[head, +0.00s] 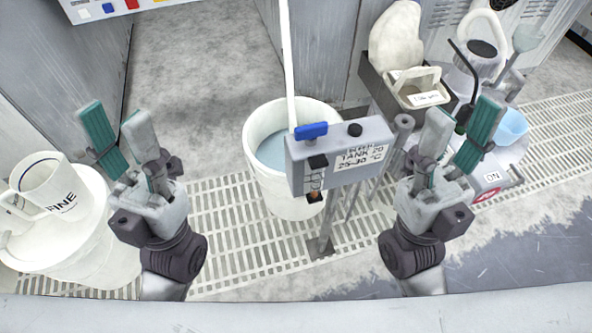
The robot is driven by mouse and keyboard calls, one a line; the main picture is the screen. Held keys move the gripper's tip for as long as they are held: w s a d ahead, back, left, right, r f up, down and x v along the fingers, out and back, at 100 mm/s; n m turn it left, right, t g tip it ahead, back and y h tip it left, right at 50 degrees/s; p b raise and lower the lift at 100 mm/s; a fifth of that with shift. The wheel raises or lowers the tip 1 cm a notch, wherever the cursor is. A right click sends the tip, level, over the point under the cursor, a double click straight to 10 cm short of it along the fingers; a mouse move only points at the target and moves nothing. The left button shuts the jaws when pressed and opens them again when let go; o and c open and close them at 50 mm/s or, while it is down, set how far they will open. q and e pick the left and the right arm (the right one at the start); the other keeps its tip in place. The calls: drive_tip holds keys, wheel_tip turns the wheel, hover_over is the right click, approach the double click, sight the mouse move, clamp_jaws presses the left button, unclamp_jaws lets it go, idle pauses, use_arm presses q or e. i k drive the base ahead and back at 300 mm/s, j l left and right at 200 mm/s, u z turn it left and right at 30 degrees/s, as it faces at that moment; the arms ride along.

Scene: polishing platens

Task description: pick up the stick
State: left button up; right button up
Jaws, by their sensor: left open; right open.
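A long white stick (287,62) stands nearly upright in a white bucket (257,128) at the centre. Its upper end runs out of the top of the picture. Its lower part is hidden by the bucket's contents and a grey control box. The bucket holds bluish liquid (272,152). My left gripper (118,122) is open and empty, to the left of the bucket and apart from the stick. My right gripper (463,128) is open and empty, to the right of the control box and apart from the stick.
The grey control box (345,172), with a blue handle (311,131), stands on a post in front of the bucket. A white jug (48,184) is on a lidded white tub at left. White containers (396,40) and a blue bowl (511,127) crowd the right. Floor behind is clear.

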sight(284, 16)
drive_tip(key=k, duration=1)
drive_tip(key=k+z, duration=0.15)
drive_tip(key=z, duration=1.45)
drive_tip(key=i+j, duration=0.15)
drive_tip(key=j, duration=0.35)
drive_tip(key=i+j, duration=0.1)
drive_tip(key=j, duration=0.4)
drive_tip(key=i+j+z, duration=0.1)
drive_tip(key=j, duration=0.45)
drive_tip(key=i+j, duration=0.15)
drive_tip(key=j, duration=0.35)
drive_tip(key=i+j, duration=0.1)
drive_tip(key=j, duration=0.4)
drive_tip(key=i+j, duration=0.15)
drive_tip(key=j, duration=0.4)
drive_tip(key=l+z, duration=0.05)
